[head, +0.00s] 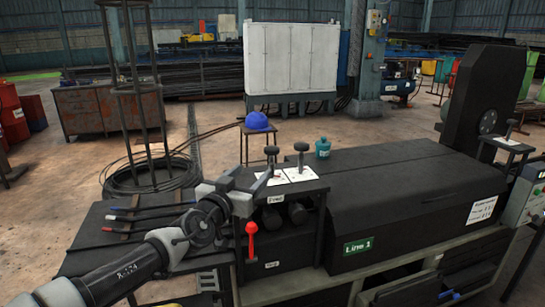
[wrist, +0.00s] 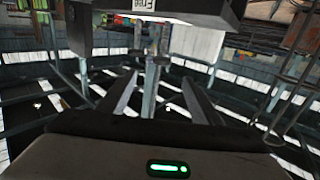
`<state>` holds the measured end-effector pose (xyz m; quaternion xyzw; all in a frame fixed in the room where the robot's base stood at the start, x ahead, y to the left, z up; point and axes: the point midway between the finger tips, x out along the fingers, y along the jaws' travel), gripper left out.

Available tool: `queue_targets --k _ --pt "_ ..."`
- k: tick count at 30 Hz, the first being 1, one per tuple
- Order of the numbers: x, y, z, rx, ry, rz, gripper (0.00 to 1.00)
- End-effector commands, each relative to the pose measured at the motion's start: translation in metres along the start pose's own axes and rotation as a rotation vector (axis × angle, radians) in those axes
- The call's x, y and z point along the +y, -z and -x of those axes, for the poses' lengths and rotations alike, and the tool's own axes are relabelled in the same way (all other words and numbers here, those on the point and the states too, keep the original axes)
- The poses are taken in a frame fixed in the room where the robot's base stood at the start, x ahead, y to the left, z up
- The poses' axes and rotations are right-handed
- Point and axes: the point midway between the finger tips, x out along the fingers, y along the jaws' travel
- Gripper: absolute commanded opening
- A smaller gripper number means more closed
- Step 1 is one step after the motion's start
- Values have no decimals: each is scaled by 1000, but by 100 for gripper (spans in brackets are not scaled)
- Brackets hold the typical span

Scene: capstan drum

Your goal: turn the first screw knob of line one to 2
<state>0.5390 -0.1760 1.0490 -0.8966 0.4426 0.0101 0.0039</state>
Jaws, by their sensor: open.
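Two dark knobs on short stems, a left one (head: 271,151) and a right one (head: 301,147), stand upright over white dial plates (head: 300,173) on a small black stand. The dial marks are too small to read. A green "Line 1" sign (head: 358,246) is on the black housing beside the stand. My gripper (head: 262,183) is at the left edge of the stand, below the knob tops.
A red-topped lever (head: 251,228) hangs at the stand's front left. The long black housing (head: 410,190) extends right of the stand. A blue helmet (head: 257,121) and a teal bottle (head: 323,148) are behind. Another knob (head: 510,124) stands far right.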

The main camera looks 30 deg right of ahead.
Motion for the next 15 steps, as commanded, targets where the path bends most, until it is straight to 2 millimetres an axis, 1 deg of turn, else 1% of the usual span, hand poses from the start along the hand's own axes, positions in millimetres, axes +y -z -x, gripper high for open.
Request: queue_targets --k 2,5,8,15 --pt "-4 6 -1 24 10 -3 59" --pt "-4 7 -12 26 9 -6 59" --pt "-3 7 -30 24 7 -6 59" --pt "-4 7 -83 22 7 -3 59"
